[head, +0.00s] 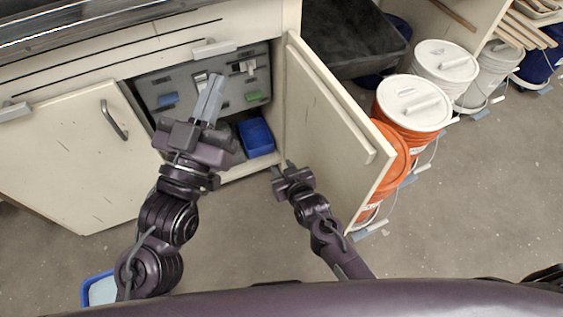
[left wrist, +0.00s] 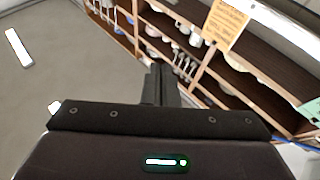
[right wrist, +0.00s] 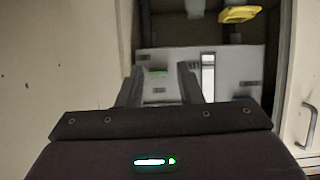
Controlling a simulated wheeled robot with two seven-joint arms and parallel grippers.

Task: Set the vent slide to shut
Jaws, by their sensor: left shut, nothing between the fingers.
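A grey panel (head: 180,84) is set inside the open cabinet under the counter, with blue, white and green parts on it.
The open cabinet door (head: 335,110) stands right of the opening. A blue bin (head: 256,137) lies on the cabinet floor. A closed door (head: 65,155) is at left. Orange (head: 405,118) and white (head: 445,65) buckets stand beyond the open door. Floor in front is partly clear.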

